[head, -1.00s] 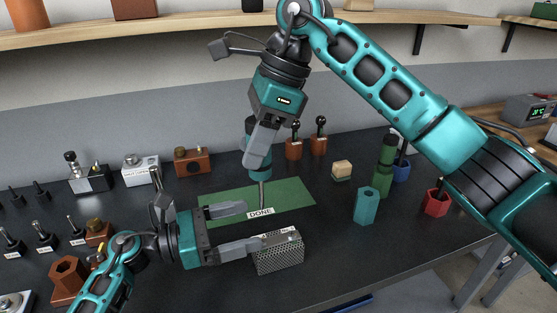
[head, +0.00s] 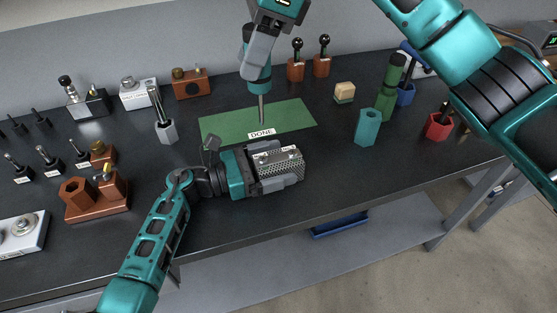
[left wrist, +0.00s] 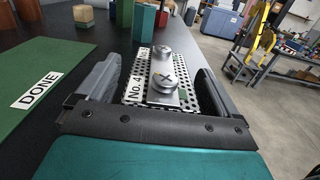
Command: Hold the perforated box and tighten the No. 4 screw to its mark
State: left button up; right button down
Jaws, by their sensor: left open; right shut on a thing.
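The perforated box (head: 284,161) is a silver block with holes, lying on the bench in front of the green mat. In the left wrist view, the box (left wrist: 150,98) has a label reading No. 4 (left wrist: 135,88), another label beyond it, and two round metal screw heads (left wrist: 164,82). My left gripper (head: 278,169) is open, with one finger on each side of the box; gaps show between fingers and box in the wrist view. My right gripper (head: 258,52) is shut on a teal-handled screwdriver (head: 259,78), held upright with its shaft down over the mat.
The green mat (head: 220,122) carries a DONE label. Brown blocks (head: 97,195) and several small tools stand left. The bench's front edge lies close below the box.

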pick_arm(q)
jog(key=shift+w+d, duration=0.15)
jog(key=shift+d, duration=0.3)
jog(key=c, duration=1.3)
jog(key=o, duration=1.3)
jog(key=shift+r, duration=0.3)
jog(key=c, duration=1.3)
jog(key=shift+o, duration=0.2)
